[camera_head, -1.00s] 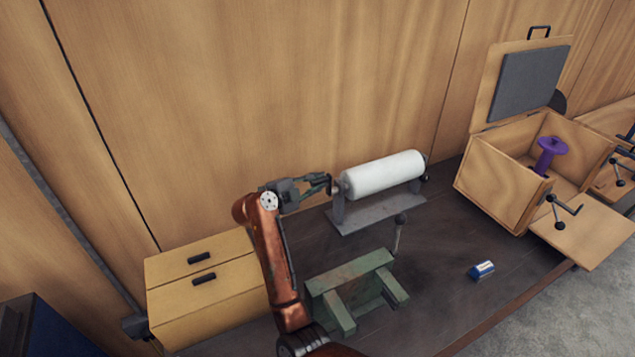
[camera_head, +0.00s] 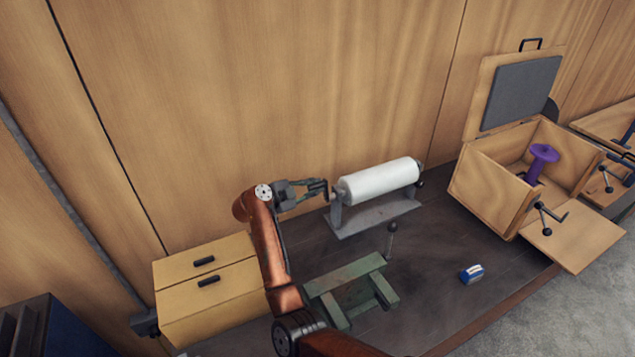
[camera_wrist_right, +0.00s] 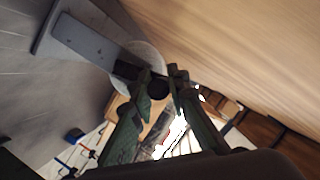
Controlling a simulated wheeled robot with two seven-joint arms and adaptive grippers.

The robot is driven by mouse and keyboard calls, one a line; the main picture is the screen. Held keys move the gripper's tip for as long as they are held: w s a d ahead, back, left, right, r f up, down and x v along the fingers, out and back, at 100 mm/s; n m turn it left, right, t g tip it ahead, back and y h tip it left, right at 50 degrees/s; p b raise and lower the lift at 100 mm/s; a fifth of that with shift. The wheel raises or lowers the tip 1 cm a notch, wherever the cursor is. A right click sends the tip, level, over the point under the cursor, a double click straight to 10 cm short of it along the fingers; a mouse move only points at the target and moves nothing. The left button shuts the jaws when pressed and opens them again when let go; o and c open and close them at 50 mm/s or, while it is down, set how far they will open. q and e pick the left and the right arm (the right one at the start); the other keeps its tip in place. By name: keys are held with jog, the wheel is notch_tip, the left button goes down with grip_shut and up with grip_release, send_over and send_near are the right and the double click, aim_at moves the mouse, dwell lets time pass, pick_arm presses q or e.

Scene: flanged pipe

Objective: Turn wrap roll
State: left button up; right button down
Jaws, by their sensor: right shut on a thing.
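The white wrap roll (camera_head: 380,181) lies level on a grey metal stand (camera_head: 375,218) at the back of the dark table. My right gripper (camera_head: 326,188) is at the roll's left end, its fingers shut on the roll's end crank. In the right wrist view the fingers (camera_wrist_right: 162,92) close around the dark crank knob (camera_wrist_right: 158,88), in front of the roll's pale round end (camera_wrist_right: 150,56). The far end of the roll has a dark knob (camera_head: 420,183). My left gripper is not in view.
A green vise-like frame (camera_head: 345,280) with an upright lever (camera_head: 391,238) stands in front of the stand. A small blue-and-white block (camera_head: 471,273) lies to its right. A wooden drawer box (camera_head: 207,290) is at left; an open wooden box (camera_head: 495,190) holding a purple spool (camera_head: 541,160) is at right.

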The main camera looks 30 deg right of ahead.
jog(key=shift+w+r+n+g+p, duration=0.3)
jog(key=shift+n+p, duration=0.2)
jog(key=shift+p, duration=0.4)
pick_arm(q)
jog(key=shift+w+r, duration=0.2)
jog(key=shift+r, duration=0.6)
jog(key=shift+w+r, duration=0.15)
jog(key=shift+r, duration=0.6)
pick_arm(e)
jog(key=shift+w+f+n+g+y, duration=0.3)
jog(key=shift+w+f+n+g, duration=0.5)
jog(key=shift+n, duration=0.2)
jog(key=c, duration=1.8)
grip_release()
jog(key=shift+c, duration=0.2)
jog(key=v, duration=1.2)
